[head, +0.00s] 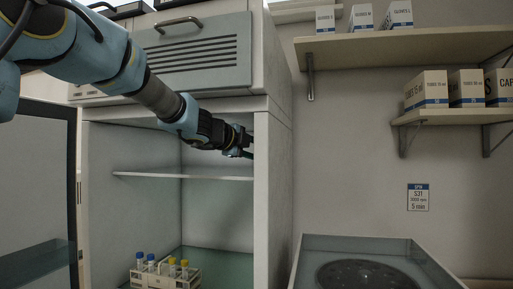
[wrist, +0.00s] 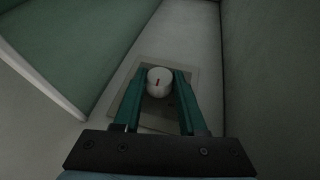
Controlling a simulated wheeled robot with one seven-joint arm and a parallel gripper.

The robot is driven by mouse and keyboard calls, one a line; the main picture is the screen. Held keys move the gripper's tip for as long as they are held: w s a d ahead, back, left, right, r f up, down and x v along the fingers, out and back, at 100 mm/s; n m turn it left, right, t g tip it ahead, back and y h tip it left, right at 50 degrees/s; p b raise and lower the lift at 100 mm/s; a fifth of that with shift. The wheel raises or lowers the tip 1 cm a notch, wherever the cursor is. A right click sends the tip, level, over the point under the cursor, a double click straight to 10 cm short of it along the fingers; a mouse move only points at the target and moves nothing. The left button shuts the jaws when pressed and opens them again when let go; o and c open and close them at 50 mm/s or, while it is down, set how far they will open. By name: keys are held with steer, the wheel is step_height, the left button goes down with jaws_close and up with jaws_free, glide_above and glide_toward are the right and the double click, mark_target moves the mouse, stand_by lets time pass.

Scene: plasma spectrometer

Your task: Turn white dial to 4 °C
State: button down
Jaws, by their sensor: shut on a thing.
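The white dial (wrist: 159,80) sits on a pale square plate (wrist: 189,110) on the inner wall of a cabinet. The dial is hidden there. No temperature marks can be read.
A shelf (head: 185,176) crosses the cabinet just below my gripper. A rack (head: 165,277) of tubes with blue and yellow caps stands at the bottom. The open door (head: 38,190) is on the left. A centrifuge-like basin (head: 425,270) stands at right.

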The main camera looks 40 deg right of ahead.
steer(key=shift+f, duration=0.1)
steer(key=shift+c, duration=2.4)
jaws_free()
steer(key=shift+a, duration=0.1)
steer(key=b+v, duration=0.2)
steer(key=v, duration=0.8)
steer(key=shift+a+b, duration=0.3)
